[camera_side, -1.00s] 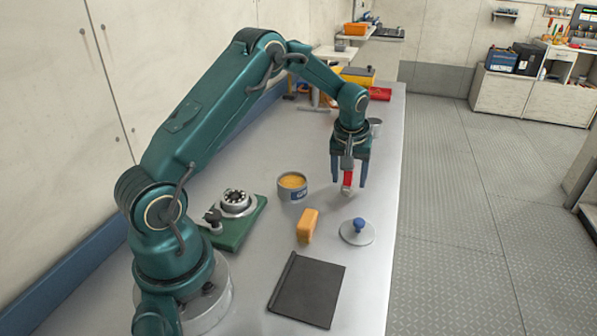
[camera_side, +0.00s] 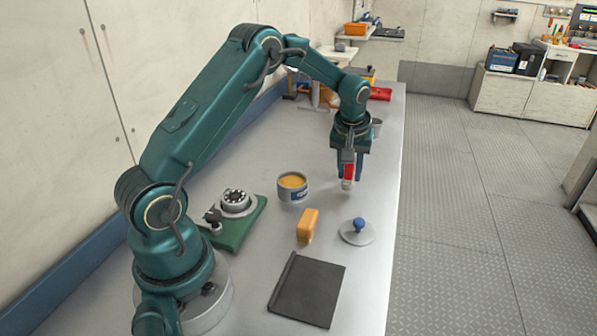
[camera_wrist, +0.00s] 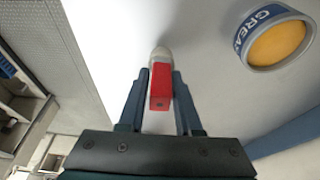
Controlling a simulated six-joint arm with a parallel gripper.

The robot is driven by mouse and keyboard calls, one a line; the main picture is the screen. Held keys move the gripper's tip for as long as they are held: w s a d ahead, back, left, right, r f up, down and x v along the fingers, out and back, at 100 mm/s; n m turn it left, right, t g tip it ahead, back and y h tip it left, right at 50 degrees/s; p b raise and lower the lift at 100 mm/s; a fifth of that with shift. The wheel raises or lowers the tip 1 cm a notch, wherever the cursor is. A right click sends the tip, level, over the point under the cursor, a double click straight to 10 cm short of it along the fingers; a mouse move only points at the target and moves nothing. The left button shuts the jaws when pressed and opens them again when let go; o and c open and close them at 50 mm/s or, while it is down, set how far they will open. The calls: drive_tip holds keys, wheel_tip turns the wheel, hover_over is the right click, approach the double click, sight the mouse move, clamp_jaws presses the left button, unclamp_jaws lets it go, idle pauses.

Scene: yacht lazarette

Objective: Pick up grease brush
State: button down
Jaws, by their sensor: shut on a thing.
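The grease brush (camera_side: 349,171) has a red handle and a pale, whitish lower end. My gripper (camera_side: 350,172) is shut on it, with a dark blue finger on each side of the red handle. The brush hangs upright with its pale end down, and it looks to be a little above the grey bench. In the wrist view the brush (camera_wrist: 160,85) sits between the two fingertips of my gripper (camera_wrist: 160,84), with the pale end beyond them.
An open grease tin (camera_side: 292,188) stands left of the brush. A lid with a blue knob (camera_side: 358,231), an orange block (camera_side: 307,225), a black flat pad (camera_side: 307,289) and a green-based mechanism (camera_side: 235,215) lie nearer.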

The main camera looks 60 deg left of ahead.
drive_tip(key=r, duration=0.3)
drive_tip(key=shift+s+a, duration=0.15)
drive_tip(key=shift+a, duration=0.1)
drive_tip(key=s+a+r, duration=0.6)
drive_tip(key=s+a, duration=0.1)
drive_tip(key=s, duration=0.1)
drive_tip(key=shift+s+a+r, duration=0.15)
drive_tip(key=shift+s+a, duration=0.05)
drive_tip(key=s+d+r+m, duration=0.1)
drive_tip(key=d+m, duration=0.2)
drive_tip(key=d, duration=0.3)
drive_tip(key=s+d+r+m+h, duration=0.1)
drive_tip(key=s+d+r+m, duration=0.1)
drive_tip(key=d, duration=0.5)
drive_tip(key=s+d+r+m+t+h, duration=0.1)
drive_tip(key=s+d+r+m, duration=0.1)
drive_tip(key=d+m, duration=0.2)
drive_tip(key=d, duration=0.2)
drive_tip(key=shift+d, duration=0.4)
